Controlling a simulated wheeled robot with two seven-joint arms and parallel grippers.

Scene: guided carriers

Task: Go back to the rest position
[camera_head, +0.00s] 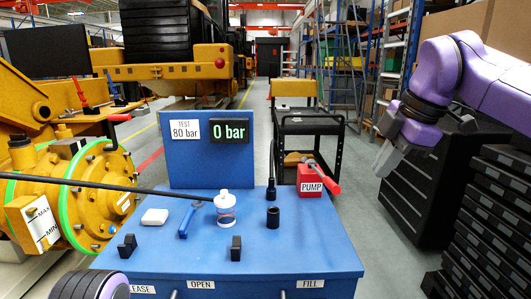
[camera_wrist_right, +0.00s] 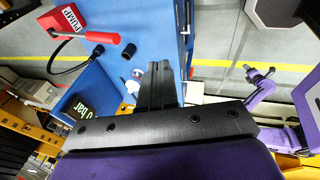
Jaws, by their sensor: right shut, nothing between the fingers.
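My right gripper (camera_head: 385,160) hangs in the air at the right of the head view, to the right of the blue bench (camera_head: 320,240) and apart from it. Its black fingers (camera_wrist_right: 158,82) are together in the right wrist view, with nothing between them. A rounded purple and black part of my own body shows at the bottom left of the head view. My left gripper cannot be made out.
On the bench are a white-capped jar (camera_head: 226,210), a blue-handled tool (camera_head: 188,220), a white block (camera_head: 155,216), black holders (camera_head: 236,248) and a red PUMP box (camera_head: 310,182). The panel display (camera_head: 230,131) reads 0 bar. Stacked black crates (camera_head: 490,220) stand at right.

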